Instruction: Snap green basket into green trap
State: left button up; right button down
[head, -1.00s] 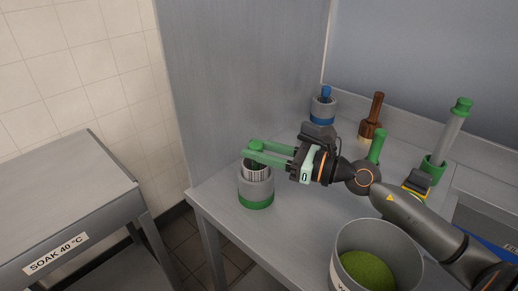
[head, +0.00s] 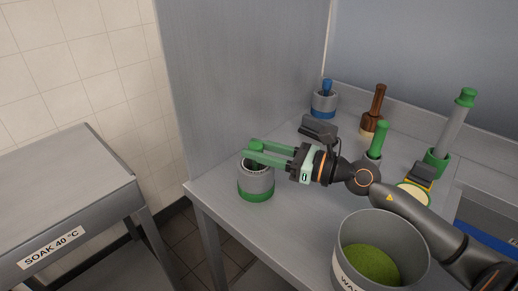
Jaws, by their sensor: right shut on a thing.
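The green trap (head: 257,189) is a grey cylinder with a green band at its base, upright near the left front edge of the table. My right gripper (head: 258,153) is shut on the green top of the green basket (head: 257,145), right over the trap's mouth. The basket's body sits down inside the trap and is mostly hidden by the rim and my fingers. I cannot tell whether it is seated fully. My left gripper is not in view.
A grey pot (head: 378,225) of green contents stands at the front. Behind are a blue-banded trap (head: 323,109), a brown wooden tool (head: 375,108), a green-handled piece (head: 378,137) and a tall grey-green cylinder (head: 453,128). A separate bench (head: 62,190) is at left.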

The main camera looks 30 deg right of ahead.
jog(key=shift+a+f+b, duration=0.1)
jog(key=shift+f+b, duration=0.3)
jog(key=shift+f, duration=0.3)
jog(key=c, duration=0.7)
grip_release()
jog(key=shift+c, duration=0.2)
jog(key=o, duration=0.3)
jog(key=shift+r, duration=0.1)
jog(key=shift+s+d+b, duration=0.4)
jog(key=shift+d+b, duration=0.05)
jog(key=shift+b, duration=0.05)
jog(key=b+v, duration=0.4)
jog(key=v, duration=0.3)
jog(key=shift+a, duration=0.1)
